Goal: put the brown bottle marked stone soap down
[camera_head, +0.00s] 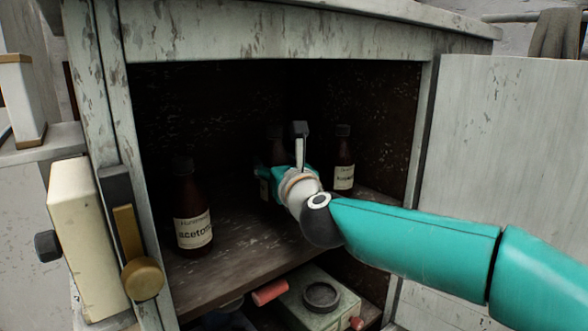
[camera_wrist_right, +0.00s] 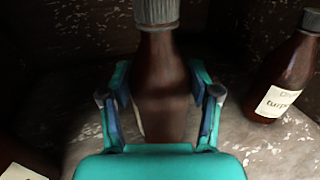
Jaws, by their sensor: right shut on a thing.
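A brown bottle (camera_head: 276,148) stands upright between the fingers of my right gripper (camera_head: 272,180), inside the cabinet. In the right wrist view the bottle (camera_wrist_right: 162,75) has a ribbed grey cap, and the fingers of the gripper (camera_wrist_right: 160,100) are closed on its two sides. Its label is mostly hidden, so I cannot read its name. The bottle is over the upper shelf (camera_head: 225,262); its base is hidden, so I cannot tell whether it touches the shelf. My left gripper is not in view.
A brown bottle labelled "aceto..." (camera_head: 190,200) stands at the shelf's left. Another brown bottle (camera_head: 343,160), its label starting "turp" (camera_wrist_right: 284,75), stands at the right. The cabinet door (camera_head: 505,150) is open at right. A pale box (camera_head: 325,318) sits below the shelf.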

